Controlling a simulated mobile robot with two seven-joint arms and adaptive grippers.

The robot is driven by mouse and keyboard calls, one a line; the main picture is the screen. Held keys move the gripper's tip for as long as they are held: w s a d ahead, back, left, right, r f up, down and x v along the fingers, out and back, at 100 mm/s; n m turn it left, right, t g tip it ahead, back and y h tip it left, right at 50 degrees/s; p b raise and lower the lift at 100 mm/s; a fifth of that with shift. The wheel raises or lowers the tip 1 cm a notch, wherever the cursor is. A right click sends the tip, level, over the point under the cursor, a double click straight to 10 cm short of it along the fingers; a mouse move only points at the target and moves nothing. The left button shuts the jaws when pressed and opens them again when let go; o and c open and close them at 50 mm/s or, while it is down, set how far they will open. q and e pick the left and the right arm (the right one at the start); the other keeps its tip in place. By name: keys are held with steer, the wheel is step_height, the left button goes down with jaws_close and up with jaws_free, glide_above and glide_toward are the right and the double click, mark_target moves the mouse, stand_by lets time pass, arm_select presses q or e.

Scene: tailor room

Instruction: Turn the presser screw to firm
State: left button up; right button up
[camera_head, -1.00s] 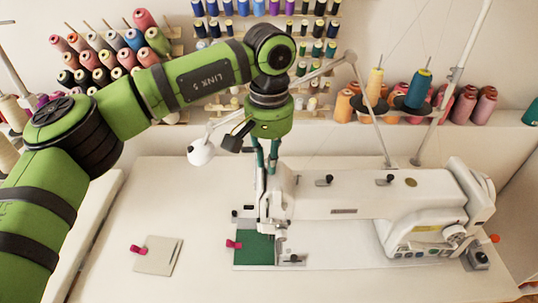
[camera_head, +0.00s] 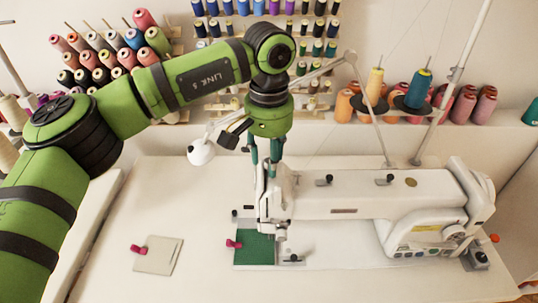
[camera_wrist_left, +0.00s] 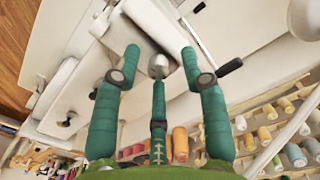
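The presser screw (camera_wrist_left: 158,66) shows in the left wrist view as a grey, rounded knob on top of the white sewing machine head. My left gripper (camera_head: 264,168) points down over the left end of the sewing machine (camera_head: 350,192). Its green fingers stand apart around the knob, two at the sides and one below it in the wrist view. The side fingers show gaps to the knob; the middle fingertip is very close, and I cannot tell if it touches. In the head view the knob is hidden behind the fingers. My right gripper is not in view.
A green fabric piece (camera_head: 255,250) with a pink clip lies by the machine's needle end. A grey fabric piece (camera_head: 158,256) with a pink clip lies further left. A white lamp (camera_head: 201,153) is beside my wrist. Thread racks line the wall behind. The table's front left is clear.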

arm_select(q)
step_height(320, 180, up, 12)
stand_by(0.6)
